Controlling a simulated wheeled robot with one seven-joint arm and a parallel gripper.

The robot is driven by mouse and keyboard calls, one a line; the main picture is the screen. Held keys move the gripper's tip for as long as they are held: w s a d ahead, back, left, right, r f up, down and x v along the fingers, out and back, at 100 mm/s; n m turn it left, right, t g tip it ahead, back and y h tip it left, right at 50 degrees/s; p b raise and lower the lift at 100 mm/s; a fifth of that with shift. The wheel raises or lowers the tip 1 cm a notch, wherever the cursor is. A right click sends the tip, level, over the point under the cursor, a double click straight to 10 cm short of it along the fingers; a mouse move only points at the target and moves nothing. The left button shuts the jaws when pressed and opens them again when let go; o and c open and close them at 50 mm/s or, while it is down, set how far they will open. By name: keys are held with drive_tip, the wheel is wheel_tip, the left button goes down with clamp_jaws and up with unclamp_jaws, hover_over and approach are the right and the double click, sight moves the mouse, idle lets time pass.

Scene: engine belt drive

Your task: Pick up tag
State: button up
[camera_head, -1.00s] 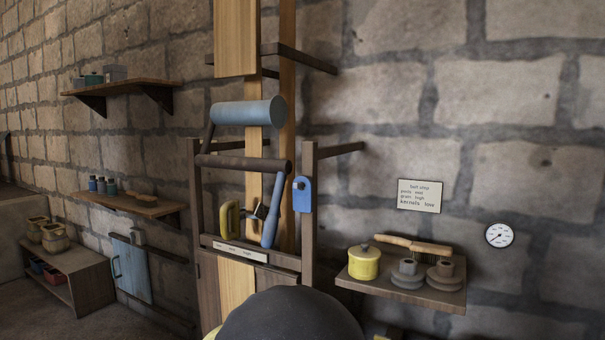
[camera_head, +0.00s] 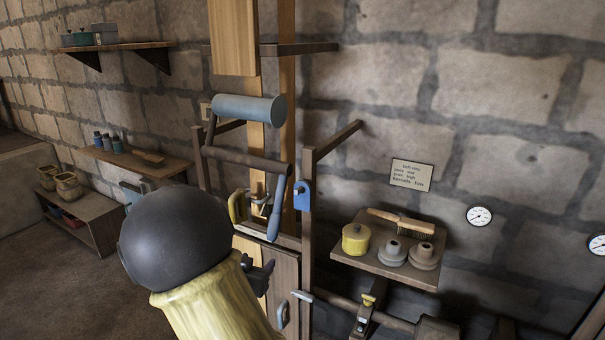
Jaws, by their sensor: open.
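A blue tag (camera_head: 302,196) with a dark hole or peg near its top hangs on the right wooden post of the belt drive frame. My gripper (camera_head: 263,275) shows only in part as dark fingers beyond my yellow arm, in front of the lower wooden panel. It is open, with nothing seen between the fingers. It is below and to the left of the tag, apart from it. The rest of my gripper is hidden by my arm.
A blue lever (camera_head: 275,208) and a yellow handle (camera_head: 237,207) are left of the tag. A shelf (camera_head: 372,262) with a yellow pot (camera_head: 356,239), a brush (camera_head: 401,221) and grey stepped pieces stands to the right. A wall sign (camera_head: 411,175) hangs above it.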

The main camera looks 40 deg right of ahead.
sight(303, 195)
drive_tip(key=s+d+r+m+g+h+p, duration=0.2)
drive_tip(key=r+h+p, duration=0.3)
drive_tip(key=r, duration=0.6)
drive_tip(key=shift+s+d+r+m+p, duration=0.25)
drive_tip(key=shift+d+r+m+p, duration=0.15)
drive_tip(key=shift+d, duration=0.25)
drive_tip(key=shift+f, duration=0.1)
drive_tip(key=p+x, duration=0.3)
drive_tip(key=x, duration=0.8)
drive_tip(key=shift+d, duration=0.35)
drive_tip(key=shift+w+d, duration=0.2)
drive_tip(key=shift+d, duration=0.1)
